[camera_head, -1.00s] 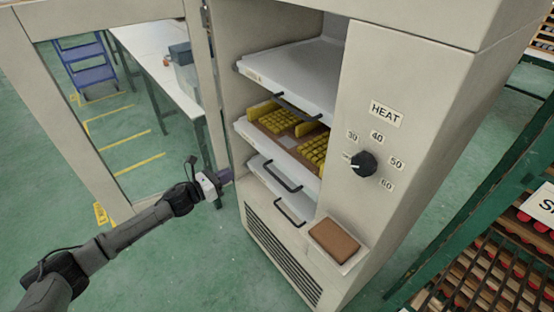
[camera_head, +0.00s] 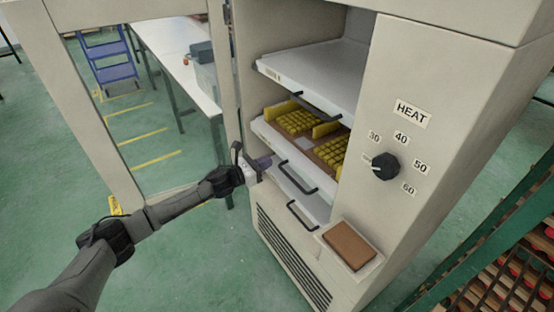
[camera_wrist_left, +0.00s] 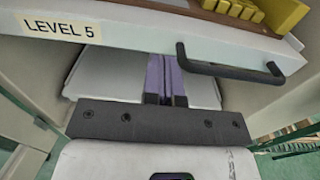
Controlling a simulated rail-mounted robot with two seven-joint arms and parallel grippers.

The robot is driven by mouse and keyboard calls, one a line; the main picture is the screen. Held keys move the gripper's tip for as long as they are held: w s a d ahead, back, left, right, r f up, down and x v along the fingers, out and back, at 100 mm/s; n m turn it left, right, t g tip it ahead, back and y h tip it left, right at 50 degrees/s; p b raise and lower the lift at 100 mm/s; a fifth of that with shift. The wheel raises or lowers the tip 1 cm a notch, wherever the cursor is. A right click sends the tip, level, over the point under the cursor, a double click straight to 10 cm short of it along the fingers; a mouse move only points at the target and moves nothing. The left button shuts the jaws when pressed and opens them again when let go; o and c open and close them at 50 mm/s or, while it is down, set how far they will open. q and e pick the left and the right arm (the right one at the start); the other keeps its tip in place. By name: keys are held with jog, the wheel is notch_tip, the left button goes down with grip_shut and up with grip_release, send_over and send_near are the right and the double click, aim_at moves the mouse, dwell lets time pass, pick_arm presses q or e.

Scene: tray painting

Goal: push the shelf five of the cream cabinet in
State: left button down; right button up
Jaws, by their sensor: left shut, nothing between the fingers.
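The cream cabinet (camera_head: 405,85) stands open. Its shelf five (camera_head: 274,141) is a white pull-out shelf, bearing yellow blocks on a brown board and sticking out at the front. In the left wrist view its white front (camera_wrist_left: 135,34) carries a "LEVEL 5" label and a black handle (camera_wrist_left: 230,71). My left gripper (camera_head: 268,162) is shut and empty, at the cabinet opening just below the left part of that front. Its purple fingertips (camera_wrist_left: 165,75) show under the shelf front in the wrist view; I cannot tell whether they touch it. My right gripper is not in view.
Another white shelf (camera_head: 300,68) lies above, and a lower one with a black handle (camera_head: 301,216) below. A heat knob (camera_head: 385,166) and a brown pad (camera_head: 350,245) are at the right.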

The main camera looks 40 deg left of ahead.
aim_at(283, 154)
pick_arm(q)
jog(key=shift+w+d+b, duration=0.2)
jog(key=shift+w+b, duration=0.05)
jog(key=shift+w, duration=0.9)
jog(key=shift+w+d+b, duration=0.2)
jog(key=shift+w+b, duration=0.05)
jog(key=shift+w, duration=0.9)
jog(key=shift+w, duration=0.1)
